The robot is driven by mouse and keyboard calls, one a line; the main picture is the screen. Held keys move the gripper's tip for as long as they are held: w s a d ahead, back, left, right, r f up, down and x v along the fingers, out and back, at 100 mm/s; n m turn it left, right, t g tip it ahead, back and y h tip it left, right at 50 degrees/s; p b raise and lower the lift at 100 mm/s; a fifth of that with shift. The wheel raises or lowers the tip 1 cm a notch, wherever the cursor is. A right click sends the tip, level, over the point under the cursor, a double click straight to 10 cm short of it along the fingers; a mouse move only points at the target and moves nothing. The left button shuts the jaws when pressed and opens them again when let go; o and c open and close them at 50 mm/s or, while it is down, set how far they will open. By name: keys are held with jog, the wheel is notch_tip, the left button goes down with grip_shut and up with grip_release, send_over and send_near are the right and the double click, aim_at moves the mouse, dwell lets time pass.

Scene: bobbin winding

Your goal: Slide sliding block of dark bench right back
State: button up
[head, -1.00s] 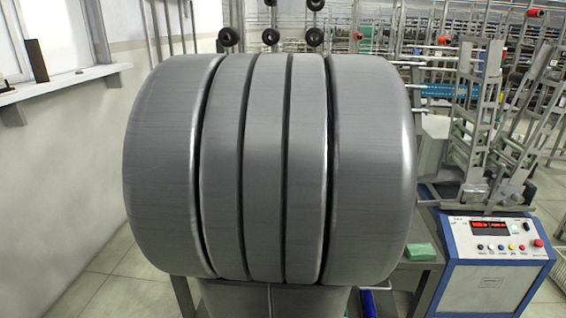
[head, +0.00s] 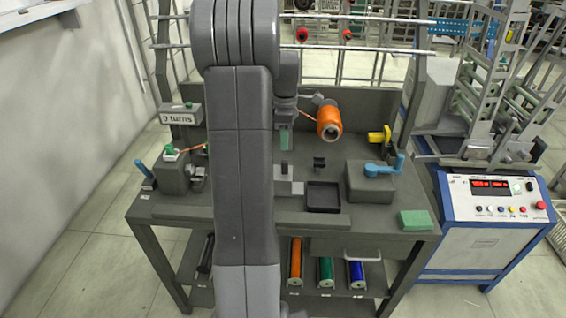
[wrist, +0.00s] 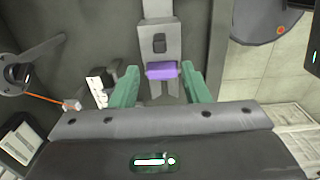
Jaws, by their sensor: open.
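The dark bench (head: 235,214) stands ahead of me. In the wrist view a purple block (wrist: 161,70) sits on a light grey rail (wrist: 158,15), with a small dark knob (wrist: 158,43) beyond it; I take the purple block to be the sliding block. My gripper (wrist: 160,84) is open, its green fingers on either side of the purple block with gaps, holding nothing. In the head view my gripper (head: 285,138) is over the middle of the bench, and my arm hides the bench there. I cannot make out the purple block in that view.
An orange spool (head: 329,122) is right of my gripper, with a black tray (head: 322,197) in front. A grey box with a blue handle (head: 384,168) and a green block (head: 415,220) lie further right. A control panel (head: 492,210) stands beside the bench.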

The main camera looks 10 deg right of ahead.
aim_at(285, 161)
notch_tip(285, 161, down, 11)
dwell(0.3)
grip_shut()
